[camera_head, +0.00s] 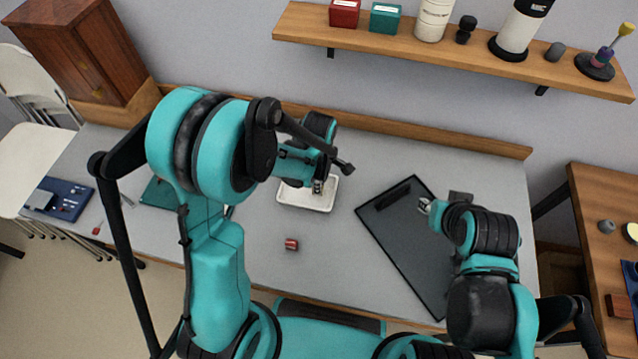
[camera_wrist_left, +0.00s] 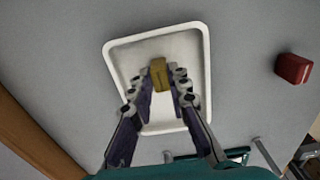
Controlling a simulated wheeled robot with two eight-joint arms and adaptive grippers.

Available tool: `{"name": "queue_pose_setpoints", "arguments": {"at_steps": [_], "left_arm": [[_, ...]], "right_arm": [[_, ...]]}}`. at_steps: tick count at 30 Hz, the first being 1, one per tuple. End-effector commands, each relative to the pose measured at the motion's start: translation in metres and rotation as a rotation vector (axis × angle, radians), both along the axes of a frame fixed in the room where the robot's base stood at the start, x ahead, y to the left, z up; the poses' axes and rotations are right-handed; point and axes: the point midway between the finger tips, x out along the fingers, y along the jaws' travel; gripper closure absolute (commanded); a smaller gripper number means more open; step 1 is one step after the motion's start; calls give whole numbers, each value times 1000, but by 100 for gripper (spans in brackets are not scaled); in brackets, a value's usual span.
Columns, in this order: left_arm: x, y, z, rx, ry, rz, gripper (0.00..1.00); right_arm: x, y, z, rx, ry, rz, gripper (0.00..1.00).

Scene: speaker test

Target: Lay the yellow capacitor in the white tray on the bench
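The white tray (camera_head: 296,197) lies on the grey bench, and its raised rim shows in the left wrist view (camera_wrist_left: 207,60). My left gripper (camera_head: 319,187) is over the tray. In the left wrist view, the yellow capacitor (camera_wrist_left: 158,74) is between the two fingertips of my left gripper (camera_wrist_left: 162,76), which are close against its sides. It is seen against the inside of the tray; I cannot tell whether it touches the tray floor. In the head view the gripper and arm hide the capacitor. My right gripper (camera_head: 424,206) is over the dark mat, too small to read.
A small red block (camera_head: 292,244) sits on the bench in front of the tray; it also shows in the left wrist view (camera_wrist_left: 293,69). A dark mat (camera_head: 405,240) lies to the right. A shelf (camera_head: 400,48) runs above the bench. A blue device (camera_head: 62,199) lies far left.

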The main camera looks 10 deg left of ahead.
Motion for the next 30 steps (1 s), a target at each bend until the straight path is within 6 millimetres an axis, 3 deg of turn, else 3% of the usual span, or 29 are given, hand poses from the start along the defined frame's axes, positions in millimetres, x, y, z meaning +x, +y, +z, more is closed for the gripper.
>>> {"name": "queue_pose_setpoints", "arguments": {"at_steps": [1,2,14,30], "left_arm": [[0,0,0,0,0,0,71],[0,0,0,0,0,0,63],[0,0,6,0,0,0,63],[-1,0,111,0,0,0,63]], "right_arm": [[0,0,0,0,0,0,69],[0,0,0,0,0,0,69],[0,0,6,0,0,0,69],[0,0,46,0,0,0,69]]}}
